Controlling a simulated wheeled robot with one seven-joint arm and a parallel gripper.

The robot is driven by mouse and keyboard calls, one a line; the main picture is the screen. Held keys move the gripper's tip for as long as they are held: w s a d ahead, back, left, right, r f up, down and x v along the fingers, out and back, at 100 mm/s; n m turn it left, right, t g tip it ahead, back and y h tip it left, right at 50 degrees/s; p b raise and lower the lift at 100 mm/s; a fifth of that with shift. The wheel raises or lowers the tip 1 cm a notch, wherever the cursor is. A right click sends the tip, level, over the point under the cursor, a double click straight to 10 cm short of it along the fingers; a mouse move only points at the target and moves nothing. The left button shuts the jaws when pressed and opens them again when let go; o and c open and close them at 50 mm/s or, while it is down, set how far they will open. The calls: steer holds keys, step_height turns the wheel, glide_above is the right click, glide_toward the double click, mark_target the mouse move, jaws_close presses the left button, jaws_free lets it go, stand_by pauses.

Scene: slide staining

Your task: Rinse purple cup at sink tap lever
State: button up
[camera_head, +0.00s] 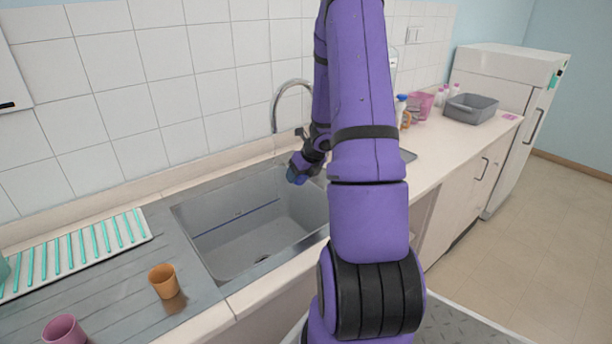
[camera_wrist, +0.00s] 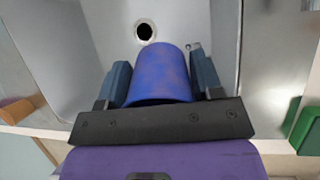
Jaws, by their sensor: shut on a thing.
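My gripper (camera_head: 301,166) is over the back right part of the grey sink (camera_head: 235,266), below the tap. In the wrist view my gripper (camera_wrist: 160,78) is shut on a blue-violet cup (camera_wrist: 157,76), with a finger on each side. The cup also shows as a small dark blue shape (camera_head: 296,176) in the head view. The silver tap (camera_head: 291,84) arches up behind the sink. A dark fitting (camera_head: 300,133) beside my gripper may be its lever, but it is partly hidden. A mauve cup (camera_head: 64,331) stands at the bottom left. The drain (camera_wrist: 146,31) lies beyond the held cup.
An orange cup (camera_head: 164,281) stands on the drainboard left of the sink. A white rack with teal bars (camera_head: 75,252) lies behind it. A grey bin (camera_head: 471,107) and bottles stand at the counter's far right. My arm hides part of the counter. The sink bowl looks empty.

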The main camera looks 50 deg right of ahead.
steer(key=w+f, duration=0.1)
steer(key=w, duration=0.8)
steer(key=shift+f, duration=0.4)
steer(key=shift+w, duration=0.1)
stand_by(0.3)
steer(key=shift+d, duration=0.2)
steer(key=shift+d, duration=0.4)
steer(key=shift+a, duration=0.15)
steer(key=shift+a, duration=0.45)
steer(key=shift+s, duration=4)
